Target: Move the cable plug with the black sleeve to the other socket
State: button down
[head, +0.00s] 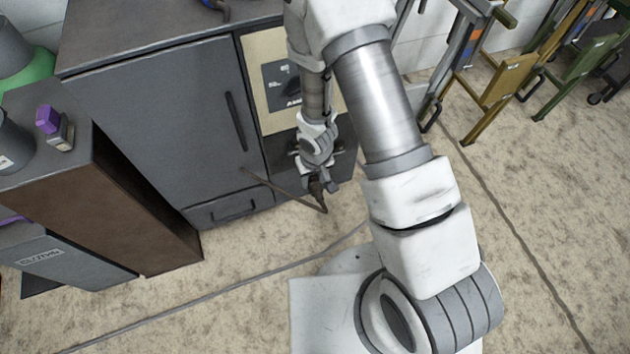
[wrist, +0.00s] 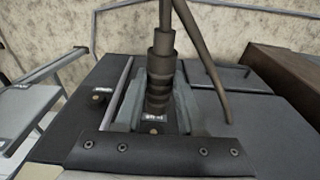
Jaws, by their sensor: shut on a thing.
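My gripper (head: 318,186) is in front of the lower right part of the grey cabinet in the head view. In the wrist view its two grey fingers (wrist: 155,104) are closed around a dark ribbed plug (wrist: 159,72). A cable (head: 284,191) runs from the gripper and loops out to the left. In the wrist view a cable (wrist: 205,62) also hangs to the right of the plug. A small labelled fitting (wrist: 99,96), perhaps a socket, shows left of the fingers. Whether the plug sits in a socket is hidden.
The grey cabinet (head: 165,105) has a door handle and a beige panel (head: 262,62) with a dark control plate. A brown cabinet (head: 140,205) stands to the left. The floor (head: 540,200) at the right is clear.

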jog(key=shift+w+a+p, duration=0.25)
jog(key=shift+w+p, duration=0.05)
jog(key=shift+w, duration=0.6)
jog(key=shift+w+a+p, duration=0.3)
jog(key=shift+w+p, duration=0.05)
jog(key=shift+w, duration=0.55)
jog(key=shift+w+a+p, duration=0.25)
jog(key=shift+w+p, duration=0.05)
jog(key=shift+w, duration=0.6)
jog(key=shift+w+a+b, duration=0.15)
jog(key=shift+w+b, duration=0.35)
jog(key=shift+b, duration=0.35)
dwell(1.6)
jog(key=shift+c, duration=1.8)
grip_release()
jog(key=shift+o, duration=0.2)
jog(key=o, duration=0.3)
jog(key=r+p, duration=0.2)
jog(key=r, duration=0.3)
jog(key=s+r+p, duration=0.1)
jog(key=r+p, duration=0.1)
jog(key=r, duration=0.4)
jog(key=s+r+p, duration=0.1)
jog(key=r+p, duration=0.1)
jog(key=r, duration=0.4)
jog(key=shift+d+r, duration=0.15)
jog(key=shift+d, duration=0.15)
